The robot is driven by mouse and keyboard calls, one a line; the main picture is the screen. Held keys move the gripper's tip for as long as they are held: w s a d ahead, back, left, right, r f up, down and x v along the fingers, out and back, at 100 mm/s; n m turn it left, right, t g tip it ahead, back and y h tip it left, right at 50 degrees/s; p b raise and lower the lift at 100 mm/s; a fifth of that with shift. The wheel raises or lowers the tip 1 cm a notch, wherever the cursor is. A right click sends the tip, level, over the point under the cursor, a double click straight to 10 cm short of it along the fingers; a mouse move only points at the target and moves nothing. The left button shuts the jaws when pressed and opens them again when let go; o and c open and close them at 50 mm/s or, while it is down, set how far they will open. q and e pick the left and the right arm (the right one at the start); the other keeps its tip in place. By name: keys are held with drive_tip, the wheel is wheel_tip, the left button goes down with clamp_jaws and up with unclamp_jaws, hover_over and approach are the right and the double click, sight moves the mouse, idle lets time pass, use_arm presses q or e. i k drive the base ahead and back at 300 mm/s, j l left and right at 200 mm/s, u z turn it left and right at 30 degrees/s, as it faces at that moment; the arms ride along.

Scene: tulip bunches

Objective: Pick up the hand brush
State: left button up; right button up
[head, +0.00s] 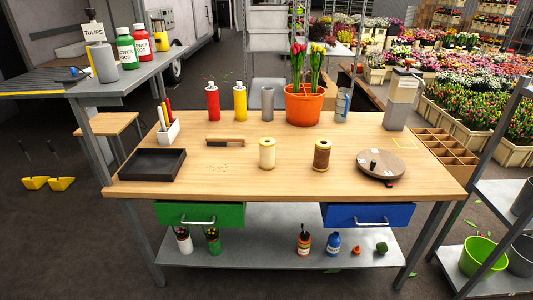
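The hand brush (225,140) lies on the wooden table, left of the middle, with a light wooden back and dark bristles at its lower edge. Its long side runs left to right, and nothing touches it. A few small crumbs lie on the tabletop just in front of it. Neither my left nor my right gripper is in view.
The wooden table (345,147) also bears a black tray (153,164), a cream spool (267,153), a brown spool (321,155), a round turntable (381,164) and an orange pot (304,106) with tulips. Red and yellow bottles stand behind the brush. Free tabletop surrounds the brush.

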sight(212, 141)
drive_tip(key=i+j+u, duration=0.25)
drive_tip(key=i+j, duration=0.35)
drive_tip(key=i+j+u, duration=0.25)
drive_tip(key=i+j, duration=0.25)
drive_tip(key=i, duration=0.1)
